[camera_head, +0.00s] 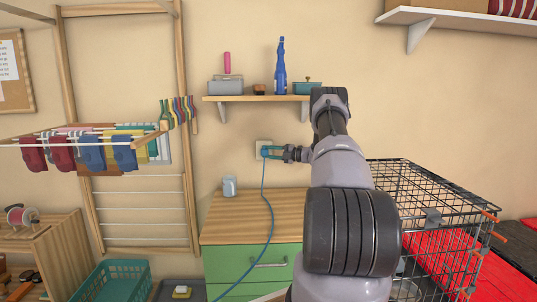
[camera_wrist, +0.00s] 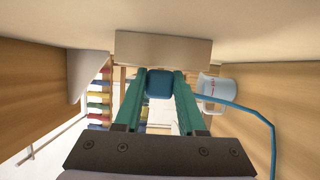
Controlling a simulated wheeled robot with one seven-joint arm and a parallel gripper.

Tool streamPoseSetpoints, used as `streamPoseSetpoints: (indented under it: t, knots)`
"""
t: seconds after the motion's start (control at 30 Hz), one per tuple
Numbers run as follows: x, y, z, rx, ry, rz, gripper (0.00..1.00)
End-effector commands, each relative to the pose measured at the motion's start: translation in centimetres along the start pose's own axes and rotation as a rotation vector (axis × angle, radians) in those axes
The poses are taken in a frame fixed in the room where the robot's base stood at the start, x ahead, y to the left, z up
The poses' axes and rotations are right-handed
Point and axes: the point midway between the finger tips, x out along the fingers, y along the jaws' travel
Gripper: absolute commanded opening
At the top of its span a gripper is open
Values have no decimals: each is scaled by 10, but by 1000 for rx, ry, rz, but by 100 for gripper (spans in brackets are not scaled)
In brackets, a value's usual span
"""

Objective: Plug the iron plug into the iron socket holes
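My gripper (camera_wrist: 160,88) has two teal fingers, shut on a blue plug (camera_wrist: 160,84) between their tips. In the head view my gripper (camera_head: 268,152) reaches left to the wall, right at the pale socket plate (camera_head: 259,146). In the wrist view the socket plate (camera_wrist: 163,48) lies just beyond the plug, which overlaps its lower edge. The socket holes are hidden or too small to see, so I cannot tell whether the plug's pins touch or enter them. A blue cord (camera_head: 271,215) hangs from the plug down across the green cabinet's front.
A wooden-topped green cabinet (camera_head: 250,256) stands below the socket with a small pale container (camera_head: 229,186) on it. A shelf (camera_head: 262,98) with bottles and boxes is above. A black wire crate (camera_head: 440,215) is at right, a drying rack (camera_head: 90,140) at left.

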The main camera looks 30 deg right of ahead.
Motion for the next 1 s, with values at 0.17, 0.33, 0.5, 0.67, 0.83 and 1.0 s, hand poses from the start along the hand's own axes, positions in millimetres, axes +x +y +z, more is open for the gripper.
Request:
streamPoseSetpoints:
  t: [0.17, 0.33, 0.5, 0.67, 0.83, 1.0]
  knots:
    - [0, 0, 0, -2, -1, 1, 74]
    - [0, -1, 0, -1, -1, -1, 74]
    - [0, -1, 0, 0, -1, -1, 74]
    - [0, -1, 0, 0, 0, -1, 74]
    - [0, 0, -1, 0, 0, 0, 74]
    - [-6, 0, -14, 1, -2, 0, 74]
